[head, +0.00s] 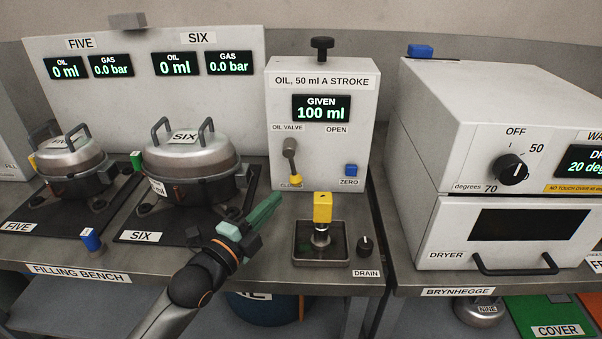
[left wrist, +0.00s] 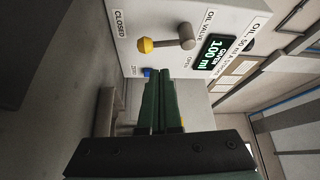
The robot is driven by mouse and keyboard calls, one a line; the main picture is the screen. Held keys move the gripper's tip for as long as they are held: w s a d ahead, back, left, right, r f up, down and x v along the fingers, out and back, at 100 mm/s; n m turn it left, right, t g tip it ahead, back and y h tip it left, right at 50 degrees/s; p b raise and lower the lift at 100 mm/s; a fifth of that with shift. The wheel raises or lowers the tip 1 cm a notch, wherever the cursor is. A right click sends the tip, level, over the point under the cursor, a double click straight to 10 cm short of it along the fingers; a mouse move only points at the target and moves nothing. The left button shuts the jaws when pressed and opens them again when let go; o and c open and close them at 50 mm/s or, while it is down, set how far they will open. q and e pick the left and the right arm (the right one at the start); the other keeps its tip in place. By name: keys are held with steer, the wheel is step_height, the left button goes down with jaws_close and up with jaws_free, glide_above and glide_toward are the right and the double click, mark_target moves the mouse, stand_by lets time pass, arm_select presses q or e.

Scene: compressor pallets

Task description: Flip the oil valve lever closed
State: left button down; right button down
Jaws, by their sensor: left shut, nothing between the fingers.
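The oil valve lever, a grey arm with a yellow knob (head: 295,181), hangs from its grey pivot (head: 290,146) on the front of the white oil dispenser (head: 322,84). It points down, with the knob over the label CLOSED; the label OPEN is to the right of the pivot. The knob also shows in the left wrist view (left wrist: 146,45). My left gripper (head: 275,202), with green fingers, is shut and empty, just below and left of the knob. Its fingers (left wrist: 166,84) look apart from the lever. My right gripper is not in view.
A yellow-topped part (head: 322,208) stands in a metal drain tray (head: 300,253) right of my gripper. The compressor marked SIX (head: 190,150) is to the left, and the dryer (head: 455,220) to the right. A blue ZERO button (head: 351,170) is on the dispenser. The display reads 100 ml.

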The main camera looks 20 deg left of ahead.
mark_target(293, 173)
arm_select(q)
steer(key=x, duration=0.8)
steer(key=shift+w+d, duration=0.15)
steer(key=shift+w, duration=0.25)
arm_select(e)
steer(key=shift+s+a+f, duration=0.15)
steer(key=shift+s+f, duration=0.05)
arm_select(q)
steer(key=shift+r, duration=0.1)
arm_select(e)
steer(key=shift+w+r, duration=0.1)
arm_select(q)
steer(key=a+m+p, duration=0.1)
steer(key=p, duration=0.1)
steer(key=shift+a+r+g+p, duration=0.15)
steer(key=shift+r+g+p, duration=0.05)
steer(key=shift+g+p, duration=0.1)
steer(key=shift+s+a+m+p, duration=0.1)
steer(key=shift+a+m+p, duration=0.1)
steer(key=shift+m+p, duration=0.15)
steer(key=shift+f+m+g+p, duration=0.25)
steer(key=shift+g+p, duration=0.05)
steer(key=shift+p, duration=0.15)
steer(key=shift+a+f, duration=0.1)
steer(key=shift+f, duration=0.05)
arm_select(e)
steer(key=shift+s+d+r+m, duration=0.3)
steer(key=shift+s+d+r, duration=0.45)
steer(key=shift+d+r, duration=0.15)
